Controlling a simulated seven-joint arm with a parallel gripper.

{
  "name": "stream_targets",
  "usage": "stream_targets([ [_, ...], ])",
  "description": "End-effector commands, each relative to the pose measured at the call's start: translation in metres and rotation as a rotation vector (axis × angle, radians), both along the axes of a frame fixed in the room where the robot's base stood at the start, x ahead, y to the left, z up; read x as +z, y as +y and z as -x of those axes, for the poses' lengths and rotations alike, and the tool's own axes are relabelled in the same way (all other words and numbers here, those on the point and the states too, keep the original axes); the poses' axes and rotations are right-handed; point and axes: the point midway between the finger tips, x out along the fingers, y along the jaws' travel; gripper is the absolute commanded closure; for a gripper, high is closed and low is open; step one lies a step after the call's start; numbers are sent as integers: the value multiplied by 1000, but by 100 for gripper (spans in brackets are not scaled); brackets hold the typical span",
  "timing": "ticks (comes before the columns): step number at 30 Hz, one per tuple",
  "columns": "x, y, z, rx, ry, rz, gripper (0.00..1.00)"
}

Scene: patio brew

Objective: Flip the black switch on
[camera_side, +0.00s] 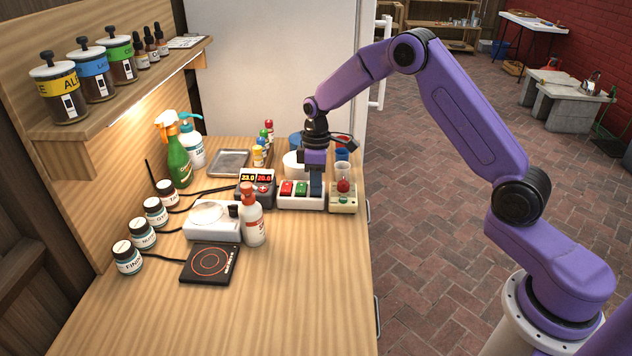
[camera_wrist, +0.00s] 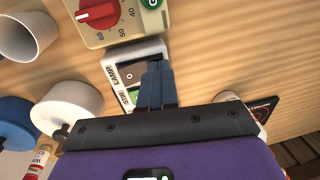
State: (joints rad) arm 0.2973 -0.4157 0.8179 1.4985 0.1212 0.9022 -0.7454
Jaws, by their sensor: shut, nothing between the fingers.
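The white switch box (camera_side: 290,206) stands near the right edge of the table and carries a red switch (camera_side: 287,188) and a green switch (camera_side: 302,188).
A beige box with a red dial (camera_wrist: 97,12) stands right beside the switch box. A red-display controller (camera_side: 257,184) is on its other side. Cups and a white pot (camera_side: 293,163) stand behind. The table front is clear.

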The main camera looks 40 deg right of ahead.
Motion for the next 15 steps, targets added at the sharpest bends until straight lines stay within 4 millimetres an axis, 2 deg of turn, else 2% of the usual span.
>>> stream_targets([
  [15,5,-10,-10,0,1,0,100],
])
